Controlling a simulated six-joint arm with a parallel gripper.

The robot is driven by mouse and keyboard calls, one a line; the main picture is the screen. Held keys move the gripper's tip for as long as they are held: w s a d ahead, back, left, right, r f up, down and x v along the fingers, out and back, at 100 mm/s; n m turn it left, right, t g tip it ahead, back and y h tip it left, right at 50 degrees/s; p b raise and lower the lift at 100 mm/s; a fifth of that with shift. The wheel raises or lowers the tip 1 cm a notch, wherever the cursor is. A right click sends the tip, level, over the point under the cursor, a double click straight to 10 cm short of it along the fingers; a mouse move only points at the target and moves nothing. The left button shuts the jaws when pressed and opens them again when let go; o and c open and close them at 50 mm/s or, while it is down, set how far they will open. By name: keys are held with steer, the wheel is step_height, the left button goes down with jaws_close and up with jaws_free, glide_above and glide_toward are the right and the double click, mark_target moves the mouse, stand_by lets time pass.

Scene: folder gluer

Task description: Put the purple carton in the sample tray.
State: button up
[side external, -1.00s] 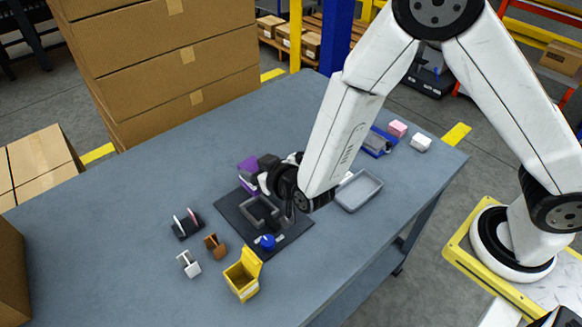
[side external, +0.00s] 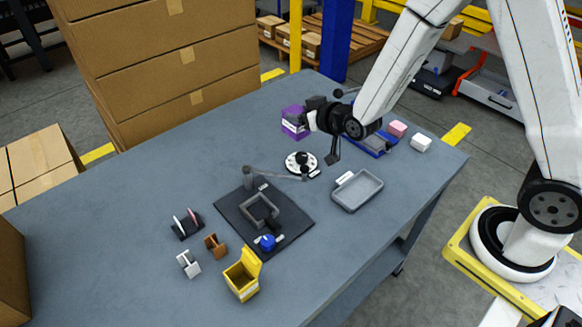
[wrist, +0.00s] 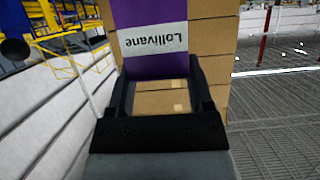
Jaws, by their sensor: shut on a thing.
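The purple carton (side external: 294,122) has a white label and shows above the far part of the table in the side view. It also shows in the wrist view (wrist: 151,13), where its label reads "Lollivane" upside down. My gripper (side external: 311,119) is shut on the carton, and its two fingers (wrist: 158,92) flank the carton's near end in the wrist view. The grey sample tray (side external: 357,204) stands on the table to the lower right of the carton, with a small white label at its back left rim. The tray looks empty.
A dark mat (side external: 233,211) carries a grey square frame and a blue-knobbed part. A white round dial (side external: 301,161) lies behind it. A yellow open box (side external: 242,275) stands at the front. Pink (side external: 397,128) and white (side external: 421,142) blocks and a blue tray (side external: 377,145) are at right.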

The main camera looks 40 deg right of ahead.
steer(key=shift+s+d+r, duration=0.1)
steer(key=shift+d+r, duration=0.05)
steer(key=shift+d, duration=0.5)
steer(key=shift+s+d+r, duration=0.1)
steer(key=shift+d+r, duration=0.05)
steer(key=shift+d, duration=0.5)
steer(key=shift+v, duration=2.3)
steer(key=shift+w+r, duration=0.15)
steer(key=shift+w, duration=0.1)
steer(key=d+f+m+g+h, duration=0.4)
steer(key=d+m+g+h, duration=0.15)
steer(key=m+h, duration=0.45)
steer(key=s+a+f+m+g+h, duration=0.1)
steer(key=s+f+m+g+h, duration=0.2)
steer(key=s+f+m+g, duration=0.3)
steer(key=shift+s+a+f+m+g+h, duration=0.25)
steer(key=shift+s+m+g, duration=0.8)
steer(key=shift+s, duration=0.75)
steer(key=shift+d, duration=0.1)
